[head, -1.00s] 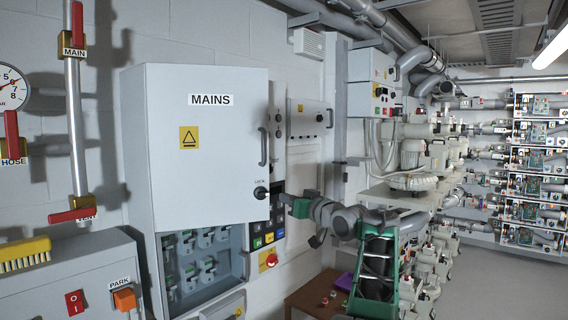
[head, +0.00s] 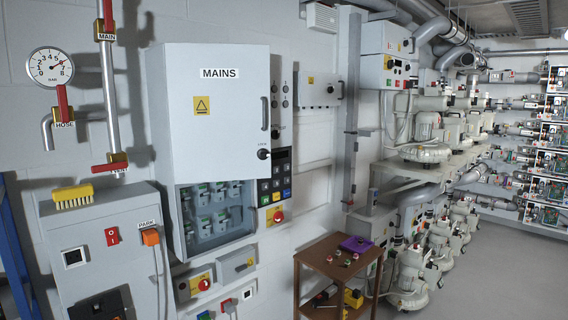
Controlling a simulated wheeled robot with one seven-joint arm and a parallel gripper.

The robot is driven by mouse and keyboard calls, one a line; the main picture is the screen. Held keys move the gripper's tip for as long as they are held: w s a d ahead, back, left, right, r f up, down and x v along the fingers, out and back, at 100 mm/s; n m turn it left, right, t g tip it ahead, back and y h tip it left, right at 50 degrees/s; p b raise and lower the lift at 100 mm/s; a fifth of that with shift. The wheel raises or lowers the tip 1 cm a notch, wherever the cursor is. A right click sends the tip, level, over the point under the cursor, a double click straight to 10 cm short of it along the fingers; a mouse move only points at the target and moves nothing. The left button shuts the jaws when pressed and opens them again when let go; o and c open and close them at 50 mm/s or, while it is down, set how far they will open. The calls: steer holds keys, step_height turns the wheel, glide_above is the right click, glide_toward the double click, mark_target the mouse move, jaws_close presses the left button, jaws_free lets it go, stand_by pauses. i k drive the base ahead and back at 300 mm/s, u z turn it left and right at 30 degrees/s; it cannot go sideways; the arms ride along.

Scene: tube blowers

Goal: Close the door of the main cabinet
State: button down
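The main cabinet (head: 158,150) is a grey wall box left of the middle in the head view. Its pale door (head: 215,140), labelled MAINS with a yellow warning sign, covers the upper front. It has a dark handle (head: 265,113) and a black lock knob (head: 264,154) near its right edge. Below the door, several breakers (head: 205,208) show in the open interior. The door's right edge reaches a little past the opening below, so it seems to stand out from the box. The exact door angle is unclear. My gripper is out of view.
A brown table (head: 318,257) with a purple item stands to the right of the cabinet. A grey unit (head: 75,225) with a yellow brush (head: 73,196) stands to the left. Pumps line the right wall; grey floor (head: 470,275) is clear at lower right.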

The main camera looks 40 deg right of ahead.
mark_target(219, 104)
steer(key=u, duration=0.55)
steer(key=i, duration=0.9)
steer(key=z, duration=0.5)
